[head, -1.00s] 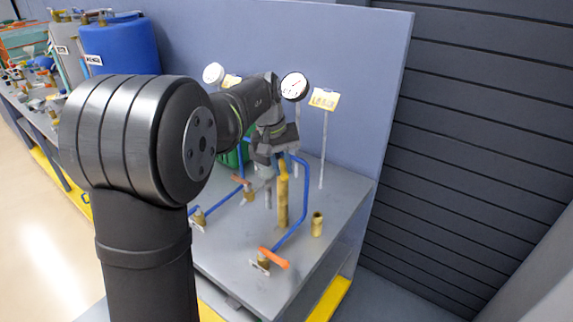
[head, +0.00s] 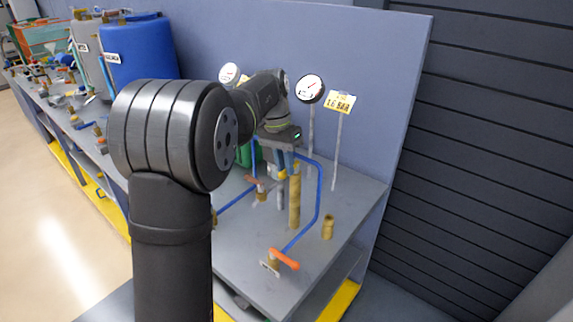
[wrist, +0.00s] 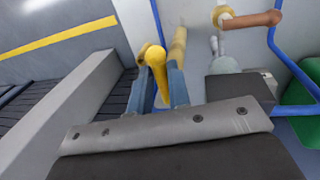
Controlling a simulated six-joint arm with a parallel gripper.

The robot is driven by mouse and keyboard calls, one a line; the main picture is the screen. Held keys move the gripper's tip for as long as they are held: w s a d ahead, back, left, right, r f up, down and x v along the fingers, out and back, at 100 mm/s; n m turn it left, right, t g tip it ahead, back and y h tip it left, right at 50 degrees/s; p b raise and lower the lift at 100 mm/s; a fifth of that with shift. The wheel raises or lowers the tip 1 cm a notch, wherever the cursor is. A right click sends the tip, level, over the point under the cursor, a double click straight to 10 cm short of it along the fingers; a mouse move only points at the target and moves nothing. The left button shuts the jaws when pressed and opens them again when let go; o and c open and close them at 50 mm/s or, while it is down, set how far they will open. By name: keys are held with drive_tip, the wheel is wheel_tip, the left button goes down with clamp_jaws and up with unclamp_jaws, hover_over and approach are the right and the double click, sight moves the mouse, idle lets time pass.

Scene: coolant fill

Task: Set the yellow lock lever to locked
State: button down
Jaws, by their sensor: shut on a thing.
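The yellow lock lever (wrist: 155,58) sits between the two blue fingers of my gripper (wrist: 160,80) in the wrist view. The fingers are shut on it. Its rounded yellow end shows, and the fingers cover part of its sides. In the head view, my gripper (head: 284,160) is at the top of an upright brass pipe (head: 295,203), with a small patch of the yellow lever (head: 283,175) showing below the fingers. The lever's pivot and any lock marking are not clear in either view.
Blue pipes (head: 319,195) run close around the brass pipe. An orange-handled valve (head: 284,258) and a short brass fitting (head: 328,227) stand on the grey bench (head: 240,262). A gauge (head: 309,89) and a yellow sign (head: 340,102) stand behind. A green container (wrist: 300,108) shows beside my gripper.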

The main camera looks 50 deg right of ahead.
drive_tip(key=shift+w, duration=0.1)
idle(0.4)
drive_tip(key=c, duration=1.3)
unclamp_jaws()
drive_tip(key=shift+c, duration=0.2)
drive_tip(key=shift+r, duration=0.1)
drive_tip(key=w+r, duration=0.3)
drive_tip(key=r, duration=1.4)
drive_tip(key=shift+w, duration=0.2)
drive_tip(key=shift+f, duration=0.1)
drive_tip(key=s+f, duration=0.1)
drive_tip(key=f, duration=0.4)
drive_tip(key=s+f, duration=0.1)
drive_tip(key=f, duration=0.5)
drive_tip(key=s+f, duration=0.1)
drive_tip(key=f, duration=0.5)
drive_tip(key=shift+s, duration=0.25)
